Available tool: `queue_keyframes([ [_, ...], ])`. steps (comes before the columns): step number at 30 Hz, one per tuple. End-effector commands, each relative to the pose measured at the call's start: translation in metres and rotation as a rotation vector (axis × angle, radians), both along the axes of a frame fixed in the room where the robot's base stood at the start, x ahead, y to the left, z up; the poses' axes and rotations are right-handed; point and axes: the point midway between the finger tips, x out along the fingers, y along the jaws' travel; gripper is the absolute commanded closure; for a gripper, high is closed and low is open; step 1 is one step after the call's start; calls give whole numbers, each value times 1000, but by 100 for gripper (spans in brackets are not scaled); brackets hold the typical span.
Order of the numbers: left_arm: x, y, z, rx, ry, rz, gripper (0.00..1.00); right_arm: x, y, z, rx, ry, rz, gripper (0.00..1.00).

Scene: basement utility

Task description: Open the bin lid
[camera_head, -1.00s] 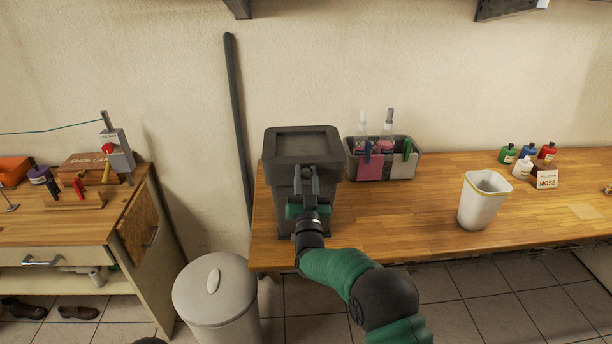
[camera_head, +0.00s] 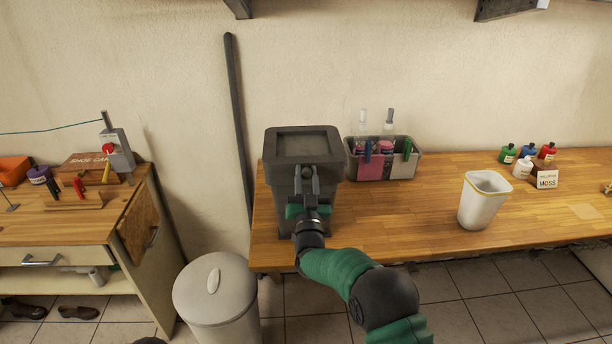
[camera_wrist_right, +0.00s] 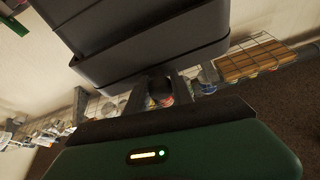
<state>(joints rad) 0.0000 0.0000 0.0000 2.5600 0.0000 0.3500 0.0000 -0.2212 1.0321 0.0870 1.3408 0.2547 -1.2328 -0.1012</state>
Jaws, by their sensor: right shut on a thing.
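A dark grey bin (camera_head: 275,208) stands upright at the left end of the wooden bench. Its lid (camera_head: 302,145) lies flat and closed on top. My right gripper (camera_head: 307,172) is at the front middle of the lid and shut on its front edge; the exact grip is hard to make out. In the right wrist view the bin (camera_wrist_right: 145,45) looms close above, and the right gripper's fingers (camera_wrist_right: 160,92) meet its rim. My left gripper is not in view.
A caddy with bottles (camera_head: 400,163) stands right of the bin. A white bin (camera_head: 480,205) and small paint bottles (camera_head: 525,155) are further right on the bench (camera_head: 400,225). A lidded floor bin (camera_head: 215,295) stands at the front left. A dark pole (camera_head: 236,120) leans on the wall behind.

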Motion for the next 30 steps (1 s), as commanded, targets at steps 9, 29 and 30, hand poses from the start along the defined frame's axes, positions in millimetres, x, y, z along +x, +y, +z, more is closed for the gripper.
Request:
queue_keyframes([
  [9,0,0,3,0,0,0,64,0,0,4,1,6,1,100],
  [29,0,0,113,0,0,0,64,21,1,113,6,368,3,100],
  [30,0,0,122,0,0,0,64,23,1,119,6,391,2,100],
])
